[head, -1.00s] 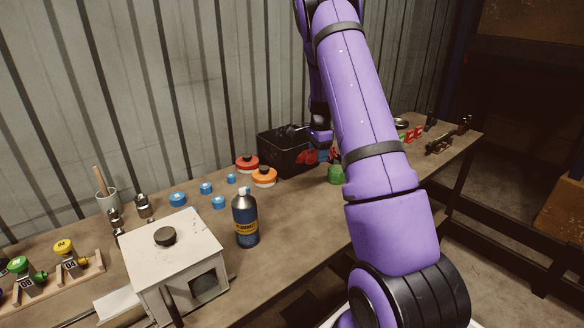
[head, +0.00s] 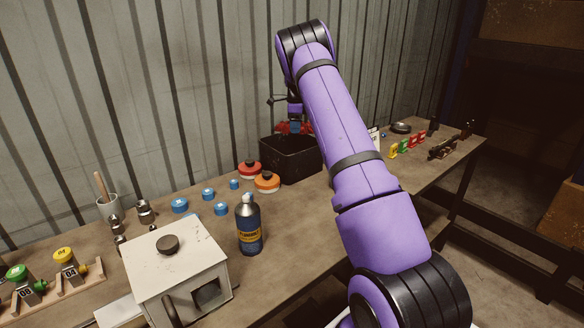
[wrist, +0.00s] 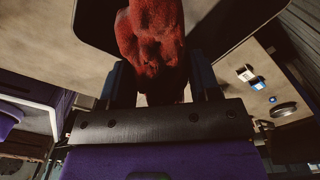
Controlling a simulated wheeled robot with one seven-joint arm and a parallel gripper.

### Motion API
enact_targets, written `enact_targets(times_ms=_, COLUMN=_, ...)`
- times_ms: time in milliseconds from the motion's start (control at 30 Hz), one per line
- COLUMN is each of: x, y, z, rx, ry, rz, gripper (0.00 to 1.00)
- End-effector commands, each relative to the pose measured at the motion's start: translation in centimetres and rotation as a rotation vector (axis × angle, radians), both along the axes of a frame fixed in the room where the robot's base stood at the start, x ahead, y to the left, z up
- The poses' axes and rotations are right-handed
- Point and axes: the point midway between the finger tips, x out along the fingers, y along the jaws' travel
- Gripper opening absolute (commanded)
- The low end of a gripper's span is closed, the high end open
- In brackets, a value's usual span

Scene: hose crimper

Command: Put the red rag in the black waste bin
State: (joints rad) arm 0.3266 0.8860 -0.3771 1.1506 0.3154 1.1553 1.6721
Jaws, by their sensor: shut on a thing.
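The red rag (head: 283,128) is a crumpled cloth held up at my gripper (head: 294,128), above the black waste bin (head: 291,161). The bin is an open box at the back of the bench against the wall. In the wrist view, the bunched rag (wrist: 152,40) sits between the two fingers of my gripper (wrist: 160,85), which is shut on it. The dark bin (wrist: 225,20) shows behind the rag. My forearm partly hides the bin's right side in the head view.
A red-topped tin (head: 249,170) and an orange-topped tin (head: 267,182) stand close left of the bin. Several blue caps, a dark bottle (head: 249,225) and a pale box machine (head: 177,270) are nearer. Coloured clips (head: 405,146) and a round dish (head: 401,127) lie to the right.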

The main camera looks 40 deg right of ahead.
Motion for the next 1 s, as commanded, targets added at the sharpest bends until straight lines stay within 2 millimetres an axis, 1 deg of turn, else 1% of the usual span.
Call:
enact_targets(times_ms=400, x=-0.1, y=0.0, z=-9.3, rx=0.002, ry=0.003, rz=0.0, gripper=0.34)
enact_targets(times_ms=500, x=-0.1, y=0.0, z=-11.0, rx=0.002, ry=0.002, rz=0.0, gripper=0.34)
enact_targets(times_ms=600, x=-0.1, y=0.0, z=-12.2, rx=0.001, ry=0.001, rz=0.001, gripper=0.34)
enact_targets(times_ms=833, x=-0.1, y=0.0, z=-13.5, rx=0.001, ry=0.001, rz=0.001, gripper=0.34)
enact_targets(times_ms=1000, x=-0.1, y=0.0, z=-15.9, rx=0.001, ry=0.003, rz=0.001, gripper=0.34)
